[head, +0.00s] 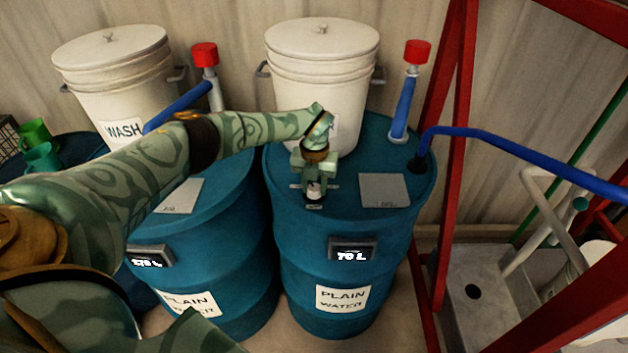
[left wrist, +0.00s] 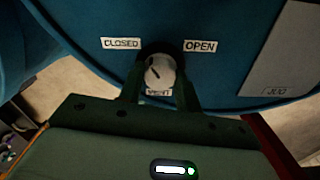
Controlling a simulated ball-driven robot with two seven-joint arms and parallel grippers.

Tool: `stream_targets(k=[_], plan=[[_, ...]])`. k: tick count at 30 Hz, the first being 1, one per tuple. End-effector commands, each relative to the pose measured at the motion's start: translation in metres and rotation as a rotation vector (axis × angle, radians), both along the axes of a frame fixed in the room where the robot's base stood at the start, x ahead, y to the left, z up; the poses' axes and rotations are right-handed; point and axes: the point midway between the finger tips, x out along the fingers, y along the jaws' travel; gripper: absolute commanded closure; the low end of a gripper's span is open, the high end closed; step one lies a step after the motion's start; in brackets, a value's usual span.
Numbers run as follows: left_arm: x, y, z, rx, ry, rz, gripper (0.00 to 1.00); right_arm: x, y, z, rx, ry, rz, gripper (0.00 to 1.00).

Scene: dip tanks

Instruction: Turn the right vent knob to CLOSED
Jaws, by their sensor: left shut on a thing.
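The right vent knob (left wrist: 160,72) is a round, pale knob on top of the right blue barrel (head: 290,222). In the left wrist view a CLOSED label (left wrist: 121,43) is to its upper left, an OPEN label (left wrist: 200,46) to its upper right, and a VENT label below it is partly covered. A short dark mark on the knob slants toward its upper left, on the CLOSED side. My left gripper (left wrist: 159,88) is shut on the knob, one finger on each side. In the head view the gripper (head: 314,186) reaches down onto the barrel top. My right gripper does not show.
A blue hose (head: 520,150) runs right from the right barrel, past a red frame (head: 455,130). A left barrel (head: 215,230) stands under my arm.

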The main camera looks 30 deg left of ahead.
Motion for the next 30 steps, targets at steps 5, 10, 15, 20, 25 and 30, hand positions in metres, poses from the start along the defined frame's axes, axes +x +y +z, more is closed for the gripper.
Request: stream_targets(k=[5,10,15,20,25,30], plan=[[0.0016,0.0007,0.0034,0.001,-0.005,0.103,0.89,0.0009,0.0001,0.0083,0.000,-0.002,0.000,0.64],[0.0017,0.0009,0.0028,0.001,-0.005,0.168,0.89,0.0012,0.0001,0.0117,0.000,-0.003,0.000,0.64],[0.0019,0.0007,0.0023,0.000,-0.006,0.201,0.89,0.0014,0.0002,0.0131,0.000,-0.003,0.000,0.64],[0.0019,0.0006,0.0020,0.000,-0.006,0.210,0.89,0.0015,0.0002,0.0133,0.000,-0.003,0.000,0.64],[0.0020,0.0007,0.0020,0.000,-0.006,0.211,0.89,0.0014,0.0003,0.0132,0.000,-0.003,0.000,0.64],[0.0020,0.0009,0.0021,0.000,-0.006,0.210,0.55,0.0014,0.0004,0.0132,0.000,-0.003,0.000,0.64]])
